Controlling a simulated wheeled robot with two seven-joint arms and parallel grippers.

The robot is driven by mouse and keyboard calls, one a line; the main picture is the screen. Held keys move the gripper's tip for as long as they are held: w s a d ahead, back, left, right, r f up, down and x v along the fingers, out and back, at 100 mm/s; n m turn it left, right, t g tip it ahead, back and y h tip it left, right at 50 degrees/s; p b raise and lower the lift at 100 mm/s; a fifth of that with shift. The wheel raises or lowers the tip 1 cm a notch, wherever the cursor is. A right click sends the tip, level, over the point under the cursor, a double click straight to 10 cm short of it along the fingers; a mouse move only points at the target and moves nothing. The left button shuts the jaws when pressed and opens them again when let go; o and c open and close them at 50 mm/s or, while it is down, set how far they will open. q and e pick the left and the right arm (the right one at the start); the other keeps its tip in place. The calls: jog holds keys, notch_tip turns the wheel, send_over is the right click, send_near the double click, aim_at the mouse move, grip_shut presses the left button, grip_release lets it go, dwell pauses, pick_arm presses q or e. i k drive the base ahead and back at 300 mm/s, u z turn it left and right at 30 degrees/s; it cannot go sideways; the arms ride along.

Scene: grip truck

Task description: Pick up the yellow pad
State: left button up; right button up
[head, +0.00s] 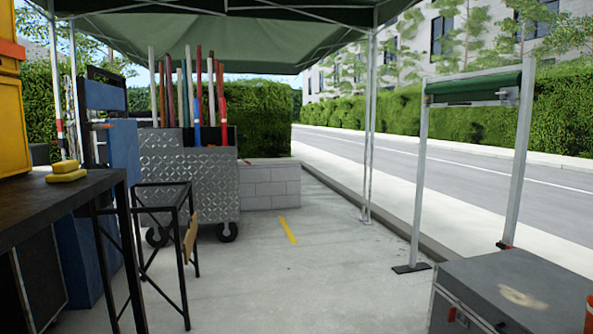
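Two yellow pieces lie close together near the right end of the dark table (40,207) at the left. The front one is a flat yellow pad (67,177). The other is a yellow block (66,166) just behind it or resting on it; I cannot tell which. Both look free, with nothing holding them. Neither of my grippers is in view.
A yellow case (12,120) stands on the table's far left. A black metal frame (160,190) and a diamond-plate cart (196,178) with upright poles stand beyond. A grey case (520,285) is at the lower right. The concrete floor (300,290) between is clear.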

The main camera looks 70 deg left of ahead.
aim_at(67, 170)
jog(key=z, duration=0.85)
jog(key=i, duration=0.5)
jog(key=u, duration=4.45)
jog(key=i, duration=0.5)
jog(key=z, duration=2.15)
